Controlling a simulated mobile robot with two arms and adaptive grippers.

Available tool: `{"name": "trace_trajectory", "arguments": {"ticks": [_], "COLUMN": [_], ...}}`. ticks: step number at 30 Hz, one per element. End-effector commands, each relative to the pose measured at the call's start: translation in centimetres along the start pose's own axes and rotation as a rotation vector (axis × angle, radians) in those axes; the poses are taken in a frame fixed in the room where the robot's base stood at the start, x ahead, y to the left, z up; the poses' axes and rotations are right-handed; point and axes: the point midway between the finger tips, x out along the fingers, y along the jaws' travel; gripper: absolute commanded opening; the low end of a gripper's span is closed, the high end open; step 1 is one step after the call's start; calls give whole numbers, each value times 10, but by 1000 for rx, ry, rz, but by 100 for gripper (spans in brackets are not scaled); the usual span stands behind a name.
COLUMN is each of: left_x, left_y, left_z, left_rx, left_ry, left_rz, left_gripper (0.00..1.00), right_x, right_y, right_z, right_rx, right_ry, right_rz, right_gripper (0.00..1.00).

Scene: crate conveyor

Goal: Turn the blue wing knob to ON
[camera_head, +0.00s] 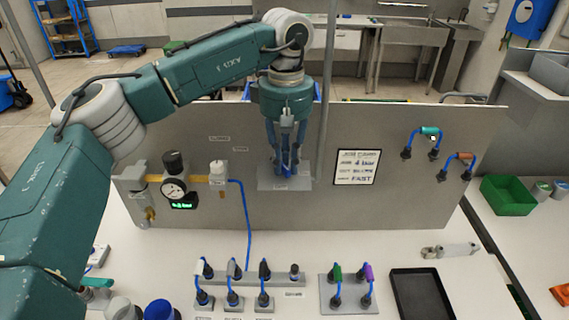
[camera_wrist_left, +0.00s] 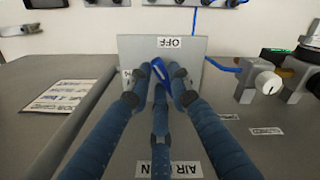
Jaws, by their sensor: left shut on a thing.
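The blue wing knob (camera_wrist_left: 159,69) is mounted on a grey plate (camera_wrist_left: 135,46) on the upright panel. In the left wrist view its wing sits slanted between the fingertips, and most of it is hidden. An upside-down OFF label (camera_wrist_left: 176,42) shows on the plate. Another label at the plate's side is mostly covered by a finger. My left gripper (camera_wrist_left: 160,92) is shut on the knob with its blue fingers around it. In the head view the left gripper (camera_head: 285,167) points down at the plate (camera_head: 299,183), hiding the knob. My right gripper is not in view.
A pressure gauge (camera_head: 173,188) with a green display and a white knob (camera_head: 217,170) are left of the plate. A sign (camera_head: 357,167) is right of it. Blue hoses with fittings (camera_head: 234,272), a black tray (camera_head: 421,294) and a green bin (camera_head: 507,196) are around the bench.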

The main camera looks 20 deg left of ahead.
Motion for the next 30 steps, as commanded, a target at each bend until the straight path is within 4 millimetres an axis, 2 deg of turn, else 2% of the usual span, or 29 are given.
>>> {"name": "trace_trajectory", "arguments": {"ticks": [21, 30], "left_x": [-2, -3], "left_y": [8, 10], "left_z": [-7, -10], "left_rx": [-676, -889], "left_ry": [1, 1], "left_rz": [7, 8], "left_gripper": [0, 0], "right_x": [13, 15], "right_y": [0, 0], "right_z": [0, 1], "right_rx": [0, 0], "right_ry": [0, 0], "right_rz": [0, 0], "right_gripper": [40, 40]}}
